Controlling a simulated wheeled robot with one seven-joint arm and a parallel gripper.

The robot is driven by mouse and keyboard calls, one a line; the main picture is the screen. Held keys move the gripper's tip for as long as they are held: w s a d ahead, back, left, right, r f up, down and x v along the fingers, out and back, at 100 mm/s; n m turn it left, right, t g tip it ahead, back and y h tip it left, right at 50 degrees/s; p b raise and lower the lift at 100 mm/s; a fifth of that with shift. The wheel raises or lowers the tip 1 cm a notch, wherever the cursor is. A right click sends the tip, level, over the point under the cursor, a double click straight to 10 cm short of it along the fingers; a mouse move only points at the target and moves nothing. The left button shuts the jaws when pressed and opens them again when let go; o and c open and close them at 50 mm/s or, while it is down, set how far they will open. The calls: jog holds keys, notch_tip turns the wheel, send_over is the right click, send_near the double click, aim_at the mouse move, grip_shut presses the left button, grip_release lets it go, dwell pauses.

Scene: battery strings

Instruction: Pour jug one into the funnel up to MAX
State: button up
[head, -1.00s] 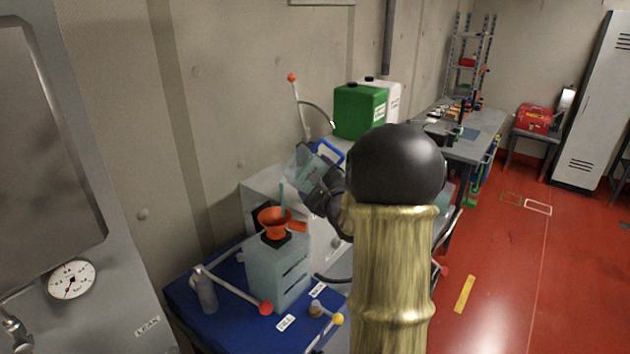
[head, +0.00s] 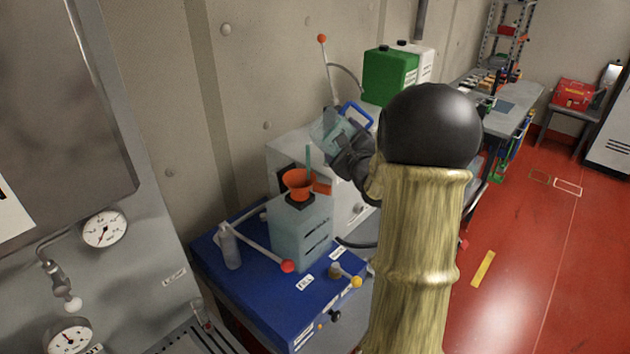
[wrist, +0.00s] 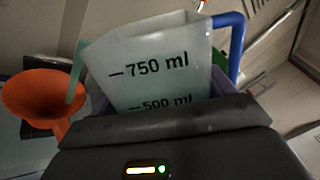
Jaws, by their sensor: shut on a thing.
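My gripper (head: 350,150) is shut on a translucent jug with a blue handle (head: 328,130), held tilted above and to the right of the orange funnel (head: 298,182). In the wrist view the jug (wrist: 150,65) shows marks of 750 ml and 500 ml, and the funnel (wrist: 42,95) is at the left, apart from the jug's body. The funnel sits on top of a pale translucent tank (head: 300,240) with dark marks on its front. My fingers are mostly hidden by my wrist.
The tank stands on a blue-topped bench (head: 255,285) with a red-knobbed lever (head: 287,266) and a grey bottle (head: 229,246). A green canister (head: 389,73) and a white one stand behind. Gauges are on the panel at left.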

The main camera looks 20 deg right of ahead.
aim_at(342, 132)
jog(key=shift+a+r+n+b, duration=0.25)
jog(key=shift+r+n+b, duration=1.1)
jog(key=shift+b, duration=1.85)
dwell(0.4)
jog(key=shift+a+r+n+b, duration=0.25)
jog(key=shift+n+b, duration=0.45)
jog(key=shift+b, duration=0.8)
jog(key=shift+a+r+n+b, duration=0.2)
jog(key=shift+n+b, duration=0.45)
jog(key=shift+b, duration=0.85)
dwell(0.6)
jog(key=shift+r, duration=0.2)
jog(key=shift+w+f, duration=0.1)
dwell(0.5)
